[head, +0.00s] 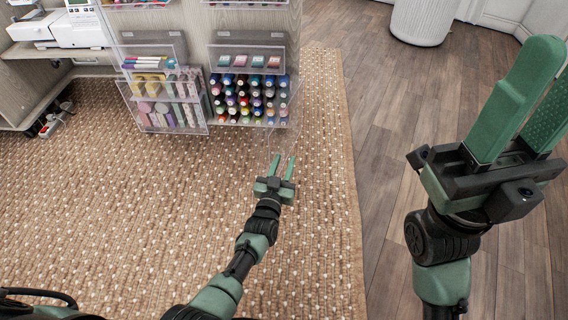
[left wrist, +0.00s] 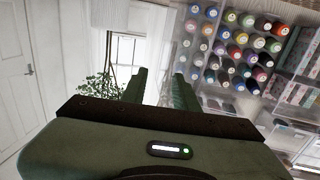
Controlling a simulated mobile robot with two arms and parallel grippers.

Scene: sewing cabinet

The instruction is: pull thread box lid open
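The thread box (head: 250,98) is a clear case full of colored thread spools, hung on the cabinet's side in the head view. Its spools also show at the upper right of the left wrist view (left wrist: 222,60). A faint clear panel (head: 284,128), which looks like its lid, shows at the box's lower right; how far open it stands is hard to tell. My left gripper (head: 283,160) is open and empty, just below and right of the box, with its fingertips close to that panel. Contact cannot be told. My right gripper (head: 554,68) is open and empty at the far right.
Another clear box (head: 163,95) with craft supplies hangs left of the thread box. A clear tray (head: 247,60) sits above the thread box. A white sewing machine (head: 75,30) stands at upper left. The woven rug (head: 120,220) and wood floor (head: 400,120) are clear.

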